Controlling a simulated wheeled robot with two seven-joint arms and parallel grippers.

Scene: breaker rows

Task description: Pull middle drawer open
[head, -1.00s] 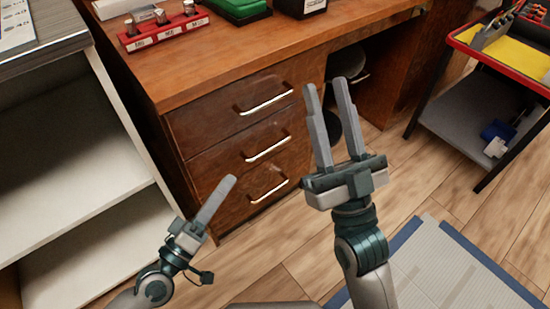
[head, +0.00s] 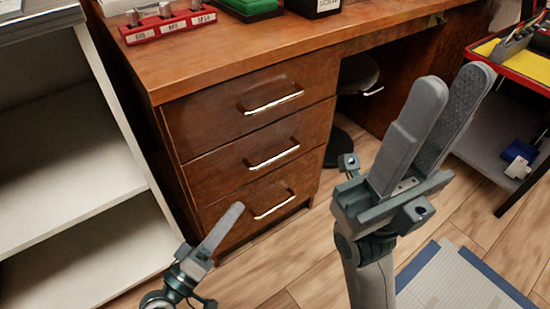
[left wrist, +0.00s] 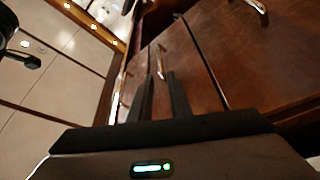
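The wooden desk's middle drawer (head: 225,172) is shut, flush with the top drawer (head: 215,118) and bottom drawer (head: 235,215). Its silver bar handle (head: 273,157) is clear of both grippers in the head view. My left gripper (head: 240,208) is in front of the bottom drawer, below and left of the middle handle. The left wrist view shows its two dark fingers (left wrist: 162,85) apart and empty, with a handle (left wrist: 161,60) beyond the gap; I cannot tell which drawer's. My right gripper (head: 452,82) is open and empty, right of the drawers.
A white shelf unit (head: 75,215) stands close on the left. A red socket holder (head: 168,24) is on the desktop. A stool (head: 358,75) is under the desk. A cart (head: 535,65) with a red rim is at the right. Wood floor (head: 300,245) lies in front of the drawers.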

